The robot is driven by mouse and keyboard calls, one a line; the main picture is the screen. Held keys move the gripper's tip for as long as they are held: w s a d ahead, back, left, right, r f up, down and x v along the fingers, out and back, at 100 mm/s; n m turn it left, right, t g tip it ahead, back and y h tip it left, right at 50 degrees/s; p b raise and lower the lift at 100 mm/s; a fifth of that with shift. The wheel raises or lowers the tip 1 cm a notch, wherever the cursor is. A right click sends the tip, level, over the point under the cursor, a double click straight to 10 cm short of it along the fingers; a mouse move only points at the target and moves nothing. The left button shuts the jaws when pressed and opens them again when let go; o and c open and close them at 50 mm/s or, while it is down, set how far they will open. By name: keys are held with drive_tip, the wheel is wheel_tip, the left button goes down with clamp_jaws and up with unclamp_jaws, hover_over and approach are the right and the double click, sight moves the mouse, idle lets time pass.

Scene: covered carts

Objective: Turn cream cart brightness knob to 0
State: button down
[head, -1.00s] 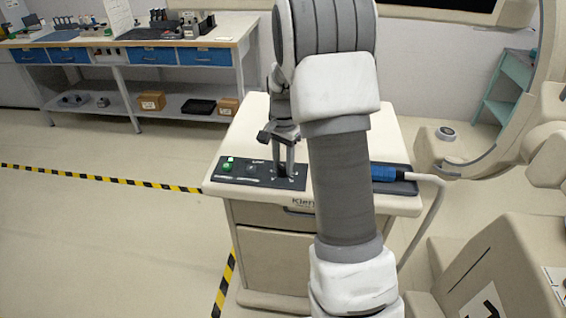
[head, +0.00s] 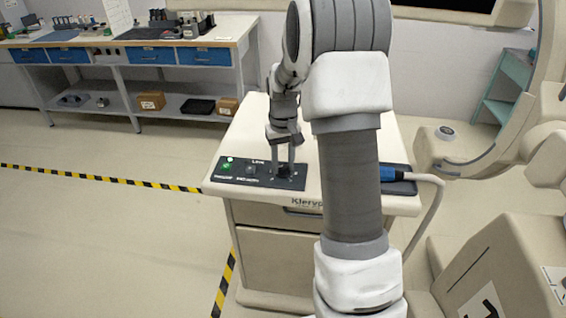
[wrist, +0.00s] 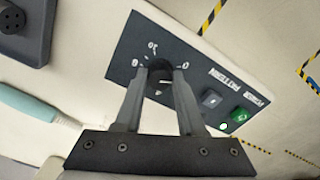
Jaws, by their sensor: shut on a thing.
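The cream cart (head: 280,258) stands in the middle of the head view. Its dark control panel (head: 240,173) lies along the front left of the top. My gripper (head: 285,170) points down at the right end of this panel. In the wrist view my gripper (wrist: 160,82) has its two fingers on either side of the dark brightness knob (wrist: 160,74) and is shut on it. Scale marks show around the knob, with a 0 on one side. The fingers partly cover the knob, and I cannot tell its exact setting.
A green button (wrist: 239,115) and a grey switch (wrist: 211,99) sit on the panel beside the knob. A blue handpiece (head: 390,173) with a pale hose lies at the cart's right side. A workbench (head: 240,37) stands at back left.

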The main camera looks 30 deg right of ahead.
sight(283, 166)
drive_tip(key=shift+r+n, duration=0.1)
drive_tip(key=shift+n, duration=1.8)
drive_tip(key=c, duration=0.5)
unclamp_jaws()
wheel_tip(283, 166, up, 17)
drive_tip(key=p, duration=0.1)
drive_tip(key=shift+r, duration=0.15)
